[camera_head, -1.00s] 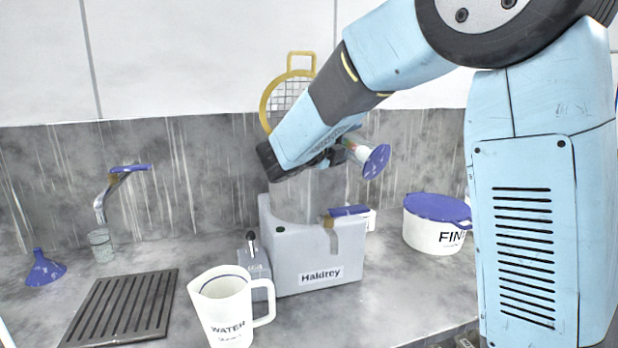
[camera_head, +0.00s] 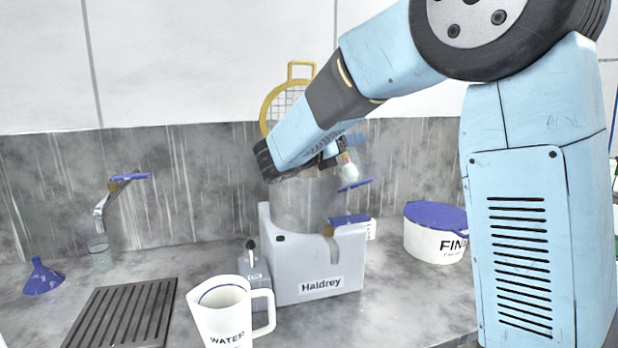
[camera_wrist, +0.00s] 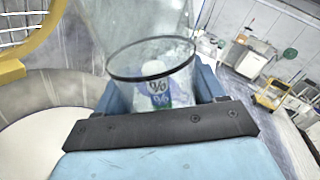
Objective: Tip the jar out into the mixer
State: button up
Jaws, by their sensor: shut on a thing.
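The jar (camera_head: 348,171) is a small clear vessel with a blue disc at its lower end. It hangs at the right side of the mixer bowl's top, close to upright with some tilt. In the wrist view the clear jar (camera_wrist: 150,55) has a dark ring and a printed label, with whitish traces on its wall. My gripper (camera_head: 335,157) is shut on the jar. The mixer (camera_head: 318,262) is a grey Haldrey machine with a translucent bowl (camera_head: 297,205), partly hidden by my arm. A pale surface (camera_wrist: 45,145) shows inside a round vessel in the wrist view, apparently the bowl.
A white WATER jug (camera_head: 224,318) stands in front of the mixer, beside a small grey box (camera_head: 255,270). A white tub with a blue lid (camera_head: 436,212) stands right. A yellow-framed sieve (camera_head: 273,97) is behind. A drain grate (camera_head: 120,315), tap and blue funnel (camera_head: 43,278) are left.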

jog(key=shift+m, duration=0.8)
notch_tip(320, 180, up, 6)
jog(key=shift+s+d+r+b, duration=0.1)
jog(key=shift+b, duration=0.2)
jog(key=shift+s+d+f+m+b, duration=0.1)
jog(key=shift+f+m+b, duration=0.35)
jog(key=shift+m, duration=0.5)
jog(key=shift+d+f+m+b, duration=0.1)
jog(key=shift+f+m+b, duration=0.25)
jog(key=shift+m, duration=0.6)
